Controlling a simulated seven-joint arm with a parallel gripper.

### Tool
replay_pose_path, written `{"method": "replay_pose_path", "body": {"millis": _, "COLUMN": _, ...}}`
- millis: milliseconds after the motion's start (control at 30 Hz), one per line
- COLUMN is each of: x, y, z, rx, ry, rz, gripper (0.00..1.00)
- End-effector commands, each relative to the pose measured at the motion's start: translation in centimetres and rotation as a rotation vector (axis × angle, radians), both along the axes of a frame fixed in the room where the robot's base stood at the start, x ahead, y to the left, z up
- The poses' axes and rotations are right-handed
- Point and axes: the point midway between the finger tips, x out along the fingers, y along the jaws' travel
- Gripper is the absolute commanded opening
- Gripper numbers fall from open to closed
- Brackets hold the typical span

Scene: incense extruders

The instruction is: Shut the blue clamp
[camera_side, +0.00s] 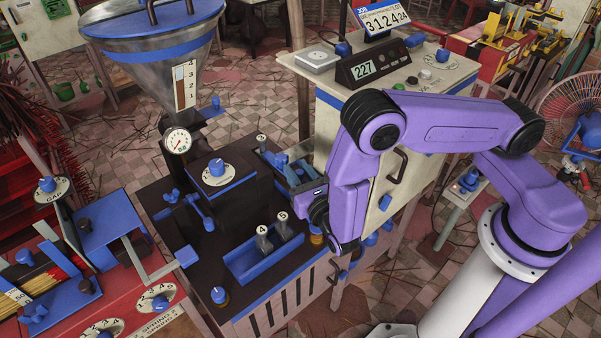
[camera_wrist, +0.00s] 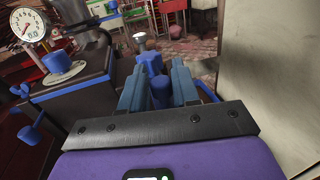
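My gripper (camera_side: 286,171) is at the right side of the dark block of the black-topped extruder, pointing toward its far side. In the wrist view its two blue-grey fingers (camera_wrist: 157,83) stand apart, so it is open. A blue upright piece (camera_wrist: 152,62), which looks like part of the blue clamp, shows between and just beyond the fingers. I cannot tell whether the fingers touch it. In the side view the clamp area is partly hidden by the gripper, and I cannot tell how far the clamp is closed.
The dark block with a blue knob (camera_side: 217,168) stands left of my gripper. A blue tray (camera_side: 238,262) with numbered pieces lies in front. A cream cabinet (camera_side: 322,130) is close on the right, and its pale wall (camera_wrist: 270,70) fills the wrist view's right side. The gauge (camera_side: 178,141) is farther left.

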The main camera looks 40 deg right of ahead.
Motion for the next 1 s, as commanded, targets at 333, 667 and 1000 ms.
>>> {"method": "replay_pose_path", "body": {"millis": 333, "x": 0.0, "y": 0.0, "z": 0.0, "rx": 0.003, "ry": -0.002, "rz": -0.002, "gripper": 0.45}}
{"method": "replay_pose_path", "body": {"millis": 667, "x": -4.0, "y": 1.3, "z": 0.0, "rx": 0.0, "ry": 0.001, "rz": 0.006, "gripper": 0.45}}
{"method": "replay_pose_path", "body": {"millis": 1000, "x": -11.0, "y": 3.1, "z": 0.1, "rx": 0.003, "ry": -0.002, "rz": 0.007, "gripper": 0.45}}
